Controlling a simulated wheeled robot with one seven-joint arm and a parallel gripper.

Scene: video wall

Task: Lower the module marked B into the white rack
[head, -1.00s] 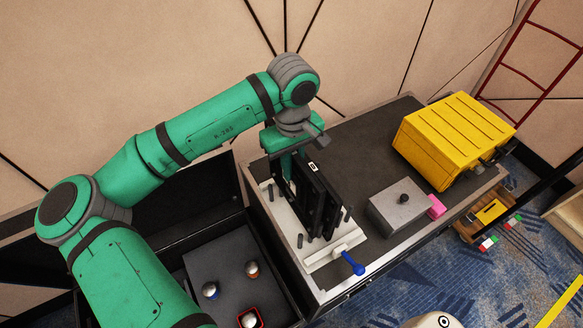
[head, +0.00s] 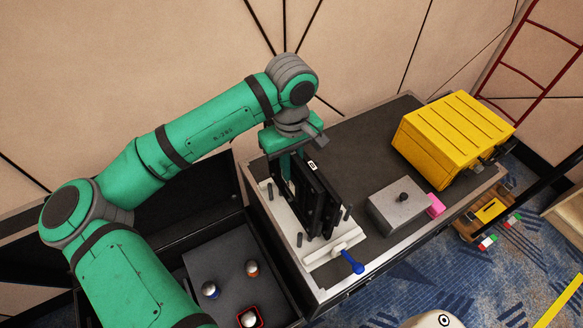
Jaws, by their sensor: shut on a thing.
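The module (head: 311,203) is a black framed panel with a small white label on its top edge. It stands upright over the white rack (head: 283,213), a white base with several dark pegs. I cannot read the marking on the label. My gripper (head: 292,158) is at the module's upper left end, shut on it, with its fingertips largely hidden by the module and the green gripper body. A blue-handled lever (head: 351,262) sits at the front of the rack. I cannot tell whether the module's lower edge touches the rack.
A grey box with a black knob (head: 397,207), a pink block (head: 436,205) and a yellow case (head: 456,138) stand right of the rack on the dark bench top (head: 356,140). A dark open bin with several round-topped items (head: 210,289) is at lower left.

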